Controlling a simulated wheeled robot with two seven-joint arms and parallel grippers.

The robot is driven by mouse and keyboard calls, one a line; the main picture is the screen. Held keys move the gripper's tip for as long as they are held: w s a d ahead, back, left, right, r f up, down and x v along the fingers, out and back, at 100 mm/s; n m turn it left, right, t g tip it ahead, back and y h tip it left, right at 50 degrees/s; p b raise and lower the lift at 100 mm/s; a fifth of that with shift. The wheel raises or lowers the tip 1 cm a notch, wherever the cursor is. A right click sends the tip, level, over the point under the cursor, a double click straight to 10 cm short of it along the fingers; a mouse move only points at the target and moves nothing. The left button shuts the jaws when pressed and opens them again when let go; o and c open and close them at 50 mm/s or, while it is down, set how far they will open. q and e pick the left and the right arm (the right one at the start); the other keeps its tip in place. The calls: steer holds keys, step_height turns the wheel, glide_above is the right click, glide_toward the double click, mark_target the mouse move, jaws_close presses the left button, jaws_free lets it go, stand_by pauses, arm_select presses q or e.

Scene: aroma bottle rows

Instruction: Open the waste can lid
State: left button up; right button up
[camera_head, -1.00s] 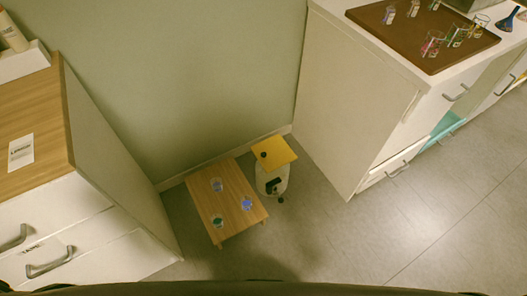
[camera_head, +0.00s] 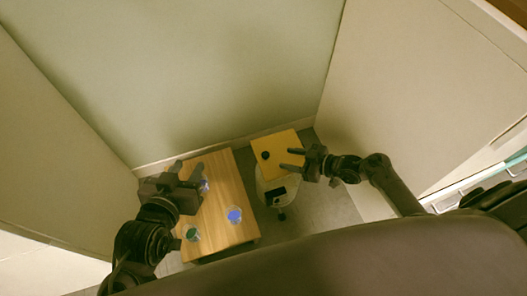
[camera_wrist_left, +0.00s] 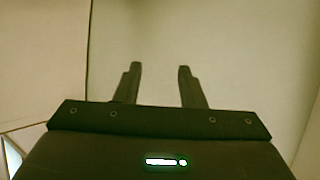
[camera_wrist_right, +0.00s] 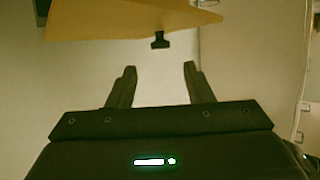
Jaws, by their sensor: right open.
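The waste can (camera_head: 266,187) is a white can with a square yellow lid (camera_head: 278,146) and a small black knob (camera_head: 265,155) on the lid. The lid lies over the can top. My right gripper (camera_head: 288,159) is open and empty, with its fingertips over or beside the lid's right part; the exact height gap cannot be told. In the right wrist view the lid (camera_wrist_right: 120,20) and knob (camera_wrist_right: 160,40) show beyond the open fingers, apart from them. My left gripper (camera_head: 187,168) is open and empty above the wooden stand.
A low wooden stand (camera_head: 222,185) beside the can holds glasses with blue (camera_head: 234,215) and green (camera_head: 192,233) contents; my left gripper partly covers another glass (camera_head: 204,186). Cabinet sides (camera_head: 420,90) and (camera_head: 60,130) close in right and left, a wall (camera_head: 200,60) behind.

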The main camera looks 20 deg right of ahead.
mark_target(266, 155)
steer(key=shift+w+a, duration=0.1)
steer(key=b+x, duration=0.1)
steer(key=x, duration=0.2)
steer(key=shift+w+a+f, duration=0.2)
steer(key=shift+a, duration=0.15)
steer(key=b+x, duration=0.1)
steer(key=x, duration=0.2)
steer(key=shift+w, duration=0.1)
arm_select(q)
step_height(266, 155, up, 20)
steer(key=w+t+h, duration=0.2)
steer(key=t+h, duration=0.1)
steer(key=t, duration=0.7)
steer(key=shift+a+h, duration=0.4)
steer(key=shift+a, duration=0.05)
arm_select(e)
steer(key=shift+w+a, duration=0.1)
jaws_close()
